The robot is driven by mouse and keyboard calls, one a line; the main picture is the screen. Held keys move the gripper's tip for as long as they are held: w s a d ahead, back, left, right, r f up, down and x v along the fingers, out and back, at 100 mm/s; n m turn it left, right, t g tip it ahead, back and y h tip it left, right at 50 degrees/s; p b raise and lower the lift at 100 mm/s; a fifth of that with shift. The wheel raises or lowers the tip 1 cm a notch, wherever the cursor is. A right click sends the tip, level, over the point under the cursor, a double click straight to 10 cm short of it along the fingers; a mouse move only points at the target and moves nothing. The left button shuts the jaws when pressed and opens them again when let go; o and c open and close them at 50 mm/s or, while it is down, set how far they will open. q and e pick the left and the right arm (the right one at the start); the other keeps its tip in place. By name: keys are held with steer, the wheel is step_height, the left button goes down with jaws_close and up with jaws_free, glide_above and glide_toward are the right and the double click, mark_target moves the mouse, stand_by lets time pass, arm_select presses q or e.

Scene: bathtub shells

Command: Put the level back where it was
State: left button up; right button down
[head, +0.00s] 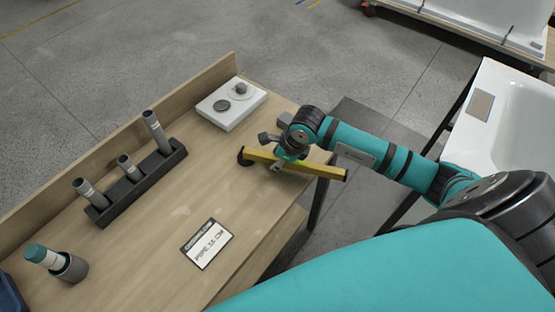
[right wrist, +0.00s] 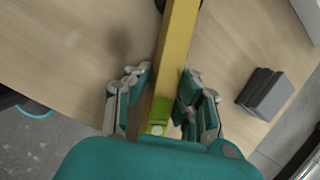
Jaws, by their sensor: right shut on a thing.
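The yellow level (head: 316,168) is a long bar in the head view, over the far right end of the wooden workbench, with its right end out past the bench edge. My right gripper (head: 287,160) is shut on it near the middle. In the right wrist view the level (right wrist: 179,45) runs away between the two fingers of my right gripper (right wrist: 163,98), and its green vial (right wrist: 160,112) shows. A dark round piece (head: 245,157) is at its left end; I cannot tell whether it touches. A dark grey slotted block (right wrist: 265,92) stands beside the level. My left gripper is not in view.
A white box (head: 232,108) with round parts sits at the back of the bench. A dark rack (head: 138,183) holds several grey tubes. A label card (head: 207,245) lies near the front edge. A white tub (head: 520,125) is at right.

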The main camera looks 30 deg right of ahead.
steer(key=shift+f+b, duration=0.35)
steer(key=shift+f, duration=0.05)
steer(key=c, duration=1.2)
jaws_free()
steer(key=shift+r+p, duration=0.6)
steer(key=shift+p, duration=0.1)
steer(key=shift+d+r, duration=0.15)
steer(key=shift+r, duration=0.2)
steer(key=b+v, duration=0.1)
steer(key=v, duration=1)
steer(key=shift+s+r+b, duration=0.15)
steer(key=shift+b, duration=0.25)
